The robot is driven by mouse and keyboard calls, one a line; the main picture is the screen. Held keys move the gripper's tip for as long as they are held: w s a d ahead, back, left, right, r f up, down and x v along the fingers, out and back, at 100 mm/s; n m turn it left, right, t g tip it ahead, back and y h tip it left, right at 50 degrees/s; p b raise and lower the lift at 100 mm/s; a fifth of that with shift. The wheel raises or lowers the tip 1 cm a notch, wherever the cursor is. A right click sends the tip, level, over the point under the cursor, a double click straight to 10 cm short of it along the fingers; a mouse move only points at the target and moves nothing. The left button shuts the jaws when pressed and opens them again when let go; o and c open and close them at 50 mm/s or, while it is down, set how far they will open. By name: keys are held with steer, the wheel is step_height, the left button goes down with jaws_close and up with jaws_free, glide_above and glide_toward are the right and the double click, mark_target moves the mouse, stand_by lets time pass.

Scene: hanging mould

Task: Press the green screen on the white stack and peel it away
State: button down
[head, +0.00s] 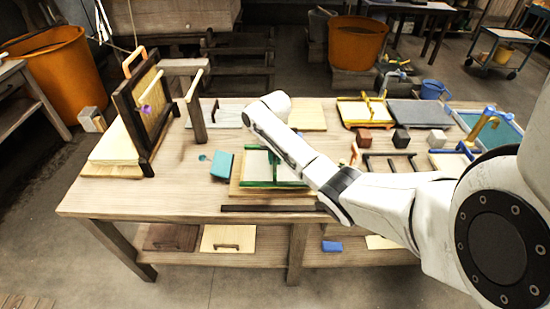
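The green screen (272,184) is a green-framed rectangle near the middle of the table. It lies over a pale tan board (236,187), with a whitish surface showing inside the frame. I cannot tell whether that surface is the mesh or the white stack. My arm crosses its right side and hides part of it. My white arm reaches in from the right and bends at a rounded joint above and behind the screen. My gripper's fingers do not show, so whether it touches the screen is hidden.
A teal block (221,164) lies left of the screen. A yellow frame (364,112) and small blocks are at the right.

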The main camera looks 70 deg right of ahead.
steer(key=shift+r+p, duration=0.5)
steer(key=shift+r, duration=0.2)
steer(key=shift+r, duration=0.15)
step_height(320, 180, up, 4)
steer(key=p, duration=0.4)
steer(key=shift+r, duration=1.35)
